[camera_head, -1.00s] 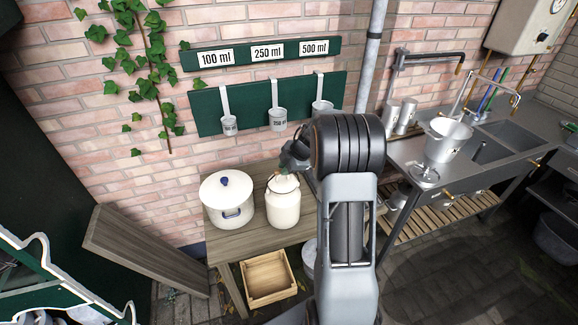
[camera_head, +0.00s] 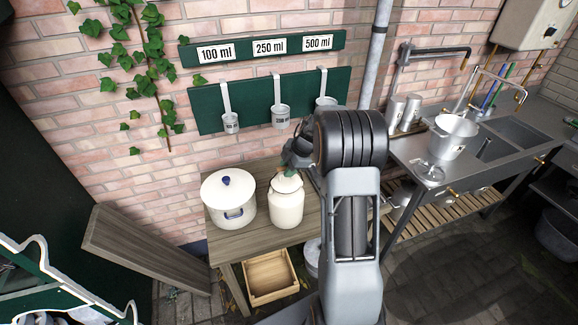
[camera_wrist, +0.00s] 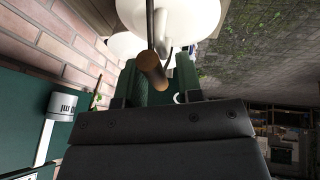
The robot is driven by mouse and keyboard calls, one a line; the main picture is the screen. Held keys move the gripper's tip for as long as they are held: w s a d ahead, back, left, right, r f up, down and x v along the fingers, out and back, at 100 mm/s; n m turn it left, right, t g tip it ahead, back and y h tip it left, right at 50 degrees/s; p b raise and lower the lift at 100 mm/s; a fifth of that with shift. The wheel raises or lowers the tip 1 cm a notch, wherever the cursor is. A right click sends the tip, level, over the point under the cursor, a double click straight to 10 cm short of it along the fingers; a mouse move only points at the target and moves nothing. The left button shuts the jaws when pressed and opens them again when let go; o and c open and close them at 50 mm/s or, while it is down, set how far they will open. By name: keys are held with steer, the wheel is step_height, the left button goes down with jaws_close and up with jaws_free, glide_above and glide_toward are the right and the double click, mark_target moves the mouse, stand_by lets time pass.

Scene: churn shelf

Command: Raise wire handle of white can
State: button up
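The white can (camera_head: 287,207) stands upright on the wooden table, right of a white pot. My gripper (camera_head: 294,163) is just above its top, and my arm comes in from the right. In the wrist view the can's white body (camera_wrist: 195,14) is at the top edge. Its wire handle ends in a brown wooden grip (camera_wrist: 152,72), which lies between the green fingers of my gripper (camera_wrist: 160,80). The fingers look shut on the grip. The can's lid is partly hidden by the gripper in the head view.
The lidded white pot (camera_head: 229,209) stands close left of the can. Measuring ladles (camera_head: 280,115) hang on a green board (camera_head: 255,98) behind. A wooden crate (camera_head: 270,277) is under the wooden table (camera_head: 246,246). A metal sink counter (camera_head: 475,165) stands at right.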

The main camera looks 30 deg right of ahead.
steer(key=shift+o, duration=0.8)
steer(key=shift+s+r, duration=0.1)
steer(key=shift+r, duration=0.15)
steer(key=shift+d+r, duration=0.1)
steer(key=shift+r, duration=0.1)
steer(key=b+v, duration=0.1)
steer(key=v, duration=1.2)
steer(key=shift+s, duration=0.15)
steer(key=shift+r, duration=0.15)
